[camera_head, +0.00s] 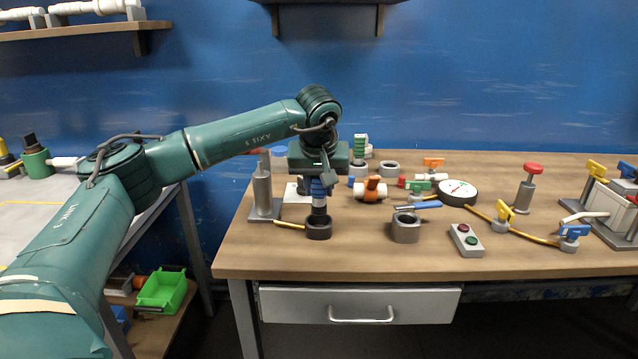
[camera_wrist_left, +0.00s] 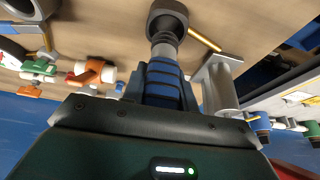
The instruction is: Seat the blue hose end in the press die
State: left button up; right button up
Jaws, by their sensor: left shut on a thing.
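My left gripper (camera_head: 320,178) is shut on the blue hose end (camera_head: 319,190), which hangs upright below it. My right gripper is in neither view.
A grey post on a base plate (camera_head: 264,208) stands close left of the cup. Further right are a button box (camera_head: 467,240), a gauge (camera_head: 457,192) and valves. The table's front strip is clear.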

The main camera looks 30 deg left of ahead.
aim_at(319, 200)
pick_arm(q)
jog(key=shift+p, duration=0.65)
dwell(0.8)
jog(key=shift+f, duration=0.65)
dwell(0.3)
dwell(0.4)
dwell(0.4)
jog(key=shift+f, duration=0.6)
jog(key=shift+p, duration=0.3)
dwell(0.7)
jog(key=shift+f, duration=0.55)
